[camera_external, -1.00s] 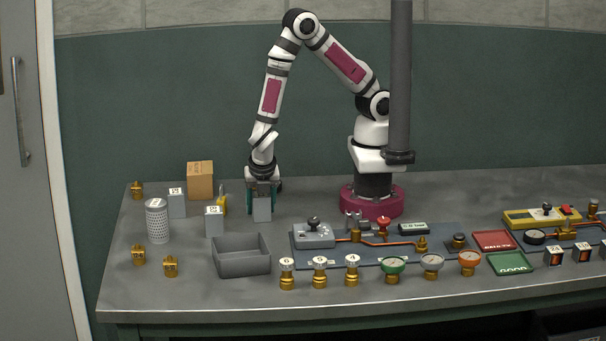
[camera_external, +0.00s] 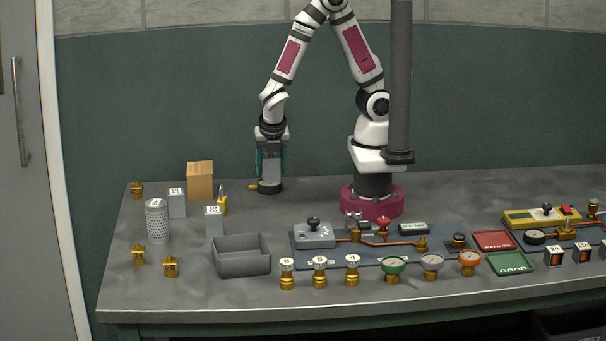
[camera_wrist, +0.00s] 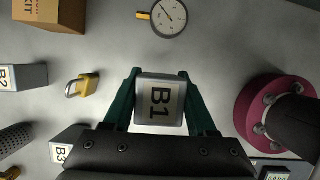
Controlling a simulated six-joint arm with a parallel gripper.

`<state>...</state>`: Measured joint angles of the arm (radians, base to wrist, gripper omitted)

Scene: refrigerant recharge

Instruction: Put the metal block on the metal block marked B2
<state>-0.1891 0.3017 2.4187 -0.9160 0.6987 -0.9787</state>
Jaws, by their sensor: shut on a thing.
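My gripper (camera_external: 271,168) is shut on a grey metal block (camera_wrist: 158,102) marked B1, held between its teal fingers. The metal block marked B2 (camera_wrist: 24,78) stands at the left edge of the wrist view, well left of my gripper. In the external view B2 (camera_external: 177,205) stands upright left of the cardboard box, with a bare-looking labelled top. Another block, B3 (camera_wrist: 58,152), is partly hidden by my gripper body in the wrist view; it also stands on the table (camera_external: 214,224).
A cardboard box (camera_external: 200,180) and a brass padlock (camera_external: 222,203) stand near B2. A perforated cylinder (camera_external: 157,222) is in front of B2. A round gauge (camera_wrist: 162,17) lies beyond my gripper. A grey bin (camera_external: 242,262) sits in front of B3.

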